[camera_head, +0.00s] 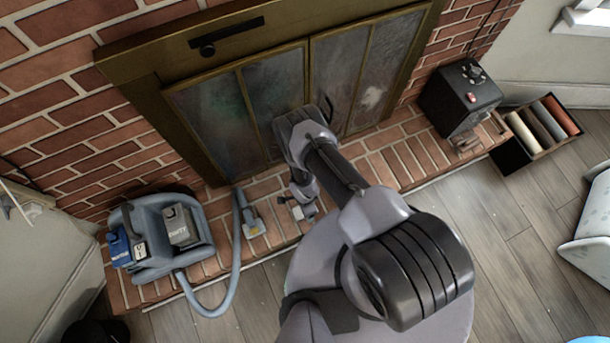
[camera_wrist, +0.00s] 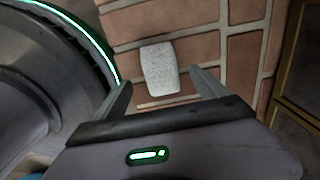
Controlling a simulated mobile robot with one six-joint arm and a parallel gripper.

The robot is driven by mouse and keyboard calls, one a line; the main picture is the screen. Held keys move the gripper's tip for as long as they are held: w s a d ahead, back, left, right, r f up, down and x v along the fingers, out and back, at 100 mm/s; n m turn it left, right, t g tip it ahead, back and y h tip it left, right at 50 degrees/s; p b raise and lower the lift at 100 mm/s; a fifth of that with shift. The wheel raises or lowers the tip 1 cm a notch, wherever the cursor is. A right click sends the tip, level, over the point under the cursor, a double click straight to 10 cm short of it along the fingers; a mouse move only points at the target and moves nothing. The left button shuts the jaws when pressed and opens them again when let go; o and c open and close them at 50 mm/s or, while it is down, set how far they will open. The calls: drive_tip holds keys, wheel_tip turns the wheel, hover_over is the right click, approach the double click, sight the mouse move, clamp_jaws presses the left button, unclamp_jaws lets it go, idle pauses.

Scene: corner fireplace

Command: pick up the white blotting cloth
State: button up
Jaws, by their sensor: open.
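The white blotting cloth (camera_wrist: 160,68) shows in the wrist view as a small, pale, textured, roughly rectangular piece. It lies on the reddish brick hearth (camera_wrist: 120,25). My gripper (camera_wrist: 161,79) is open, with one finger to the left of the cloth and one to the right. The cloth lies in line with the gap between the fingertips. I cannot tell how high the fingers are above the brick. In the head view my gripper (camera_head: 302,208) is low over the hearth in front of the fireplace doors, small and partly hidden, and I cannot clearly pick out the cloth there.
A blue-grey cleaning machine (camera_head: 160,240) with a hose (camera_head: 237,265) stands on the hearth at left. Fireplace doors (camera_head: 270,100) rise behind my arm. A black box (camera_head: 460,95) and a tray of rolled cloths (camera_head: 510,160) are at right. Wooden floor (camera_head: 510,240) is open at lower right.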

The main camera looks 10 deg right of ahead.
wheel_tip(320, 180, down, 4)
drive_tip(key=shift+w+d+r+b, duration=0.1)
drive_tip(key=shift+b, duration=0.9)
drive_tip(key=shift+r, duration=0.15)
